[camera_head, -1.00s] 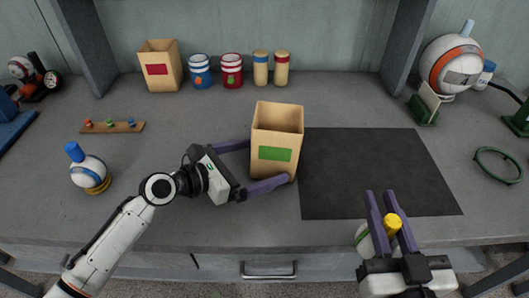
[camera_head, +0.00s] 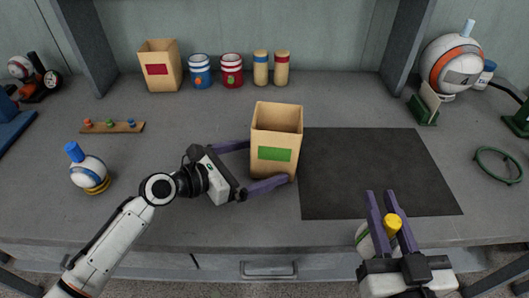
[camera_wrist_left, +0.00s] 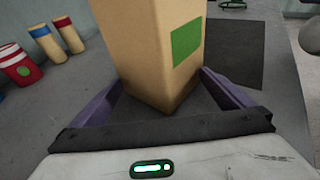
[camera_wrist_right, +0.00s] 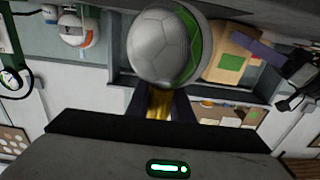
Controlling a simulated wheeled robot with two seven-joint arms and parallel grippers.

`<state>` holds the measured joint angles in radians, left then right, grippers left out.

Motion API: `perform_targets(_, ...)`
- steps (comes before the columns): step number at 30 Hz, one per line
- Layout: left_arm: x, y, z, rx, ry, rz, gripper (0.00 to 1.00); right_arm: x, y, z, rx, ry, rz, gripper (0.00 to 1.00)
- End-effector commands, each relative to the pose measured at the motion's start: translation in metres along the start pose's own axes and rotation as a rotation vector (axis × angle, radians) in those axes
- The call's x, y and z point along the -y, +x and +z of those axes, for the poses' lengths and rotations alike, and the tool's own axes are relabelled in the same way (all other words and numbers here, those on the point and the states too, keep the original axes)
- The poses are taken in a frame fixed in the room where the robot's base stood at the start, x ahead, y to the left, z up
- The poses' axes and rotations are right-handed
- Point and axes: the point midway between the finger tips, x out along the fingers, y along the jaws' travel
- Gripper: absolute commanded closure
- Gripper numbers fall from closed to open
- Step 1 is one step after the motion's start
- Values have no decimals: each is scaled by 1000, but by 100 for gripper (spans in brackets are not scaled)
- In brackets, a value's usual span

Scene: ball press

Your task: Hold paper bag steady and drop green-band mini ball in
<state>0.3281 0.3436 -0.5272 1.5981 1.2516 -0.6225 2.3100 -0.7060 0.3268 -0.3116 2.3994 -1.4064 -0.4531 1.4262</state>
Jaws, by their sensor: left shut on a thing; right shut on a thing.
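The paper bag (camera_head: 261,166) with a green label stands upright and open-topped on the table, at the left edge of the dark mat. My left gripper (camera_head: 262,166) is shut on the bag, with one purple finger on each side; the left wrist view shows the bag (camera_wrist_left: 150,60) between the fingers. My right gripper (camera_head: 384,205) is shut on the yellow knob (camera_head: 392,222) of the green-band mini ball (camera_head: 366,240). The ball is in front of the table's edge, right of the bag, partly hidden by the fingers. The right wrist view shows the white ball and green band (camera_wrist_right: 163,47).
A red-label bag (camera_head: 160,75), two tins and two tan jars stand at the back left. A blue-band ball (camera_head: 89,172) sits at left. A larger orange-band ball (camera_head: 452,68) stands back right, and a green ring (camera_head: 498,165) lies at right. The dark mat (camera_head: 375,170) is bare.

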Motion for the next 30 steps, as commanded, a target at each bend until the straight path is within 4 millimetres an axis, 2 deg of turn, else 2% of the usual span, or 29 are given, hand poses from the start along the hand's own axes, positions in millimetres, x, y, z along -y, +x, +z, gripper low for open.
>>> perform_targets(1, 11, 4, -8, -15, -7, -24, 14, 0, 0, 0, 0, 0, 0, 100)
perform_targets(7, 11, 4, -8, -15, -7, -24, 14, -1, 4, -1, -3, 1, 9, 100)
perform_targets(11, 11, 4, -7, -14, -7, -24, 14, -4, 22, -7, -8, 4, 51, 100)
perform_targets(16, 11, 4, -7, -14, -7, -25, 14, -5, 67, -22, -13, 6, 137, 100)
perform_targets(20, 12, 4, -7, -13, -7, -25, 14, 3, 105, -39, -11, 7, 185, 100)
perform_targets(26, 12, 4, -6, -13, -7, -25, 14, 35, 163, -80, -11, 5, 197, 100)
perform_targets(30, 12, 4, -6, -12, -7, -25, 14, 71, 197, -120, -11, 3, 159, 100)
